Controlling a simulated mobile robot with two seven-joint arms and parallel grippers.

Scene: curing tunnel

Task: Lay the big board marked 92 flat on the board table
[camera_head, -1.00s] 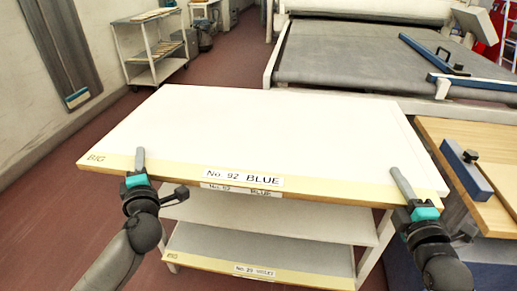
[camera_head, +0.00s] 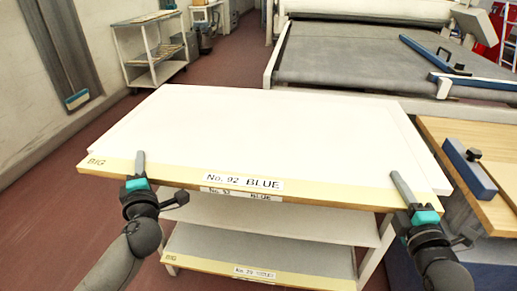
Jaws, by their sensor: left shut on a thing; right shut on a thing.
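The big board marked "No. 92 BLUE" (camera_head: 260,130) is a wide white panel with a yellowish near strip marked "BIG". It lies roughly level at the top of a white shelf rack (camera_head: 362,262); I cannot tell if it rests fully on the rack. My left gripper (camera_head: 140,165) is shut on its near edge at the left. My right gripper (camera_head: 402,190) is shut on the same edge at the right. A wood-topped table (camera_head: 492,140), probably the board table, stands at the right, partly out of view.
Blue bars with black knobs, one of them (camera_head: 468,168), lie on the wood-topped table. A large grey-belted machine (camera_head: 350,55) stands behind the rack. A white cart (camera_head: 150,50) is at the back left. Red floor (camera_head: 50,220) is free at the left.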

